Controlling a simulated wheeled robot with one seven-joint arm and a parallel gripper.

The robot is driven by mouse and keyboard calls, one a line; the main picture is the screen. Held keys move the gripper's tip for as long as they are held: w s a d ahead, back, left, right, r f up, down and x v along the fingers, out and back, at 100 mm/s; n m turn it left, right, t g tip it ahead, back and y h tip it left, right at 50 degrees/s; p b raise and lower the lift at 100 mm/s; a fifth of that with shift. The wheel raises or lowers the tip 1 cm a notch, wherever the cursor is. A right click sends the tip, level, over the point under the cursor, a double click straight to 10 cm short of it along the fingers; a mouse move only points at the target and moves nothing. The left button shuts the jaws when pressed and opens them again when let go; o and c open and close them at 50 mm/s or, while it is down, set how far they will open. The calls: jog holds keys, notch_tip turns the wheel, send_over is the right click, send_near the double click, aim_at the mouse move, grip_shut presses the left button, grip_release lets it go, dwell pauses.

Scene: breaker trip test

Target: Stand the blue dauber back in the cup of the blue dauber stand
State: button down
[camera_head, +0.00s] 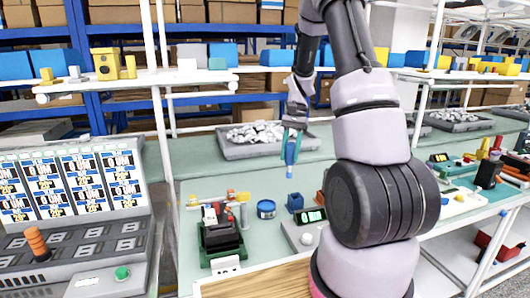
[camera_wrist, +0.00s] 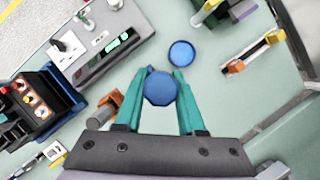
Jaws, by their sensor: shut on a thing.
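My gripper (camera_head: 293,133) is shut on the blue dauber (camera_head: 291,153) and holds it upright in the air above the bench. In the wrist view the dauber (camera_wrist: 160,88) shows as a round blue end between the two teal fingers (camera_wrist: 160,84). A small dark blue block-like holder (camera_head: 295,202), seemingly the blue dauber stand, stands on the bench below the dauber. Its cup opening is too small to make out. In the wrist view the stand is mostly hidden behind the fingers and dauber.
A round blue pot (camera_head: 266,209) stands left of the stand and also shows in the wrist view (camera_wrist: 182,53). A grey meter (camera_head: 304,232) with a green display stands in front. A black-and-green device (camera_head: 221,240) is at left. A grey tray (camera_head: 262,138) lies behind.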

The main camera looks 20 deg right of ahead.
jog(key=d, duration=0.2)
jog(key=shift+s+d+f+m, duration=0.2)
jog(key=shift+s+d+m, duration=0.15)
jog(key=shift+m, duration=0.05)
jog(key=shift+f, duration=0.1)
send_over(295, 202)
jog(key=w+d, duration=0.1)
jog(key=w, duration=0.1)
jog(key=shift+d+f, duration=0.1)
jog(key=shift+f, duration=2.75)
jog(key=shift+f, duration=2.95)
jog(key=shift+c, duration=2.1)
grip_release()
jog(key=shift+w, duration=0.1)
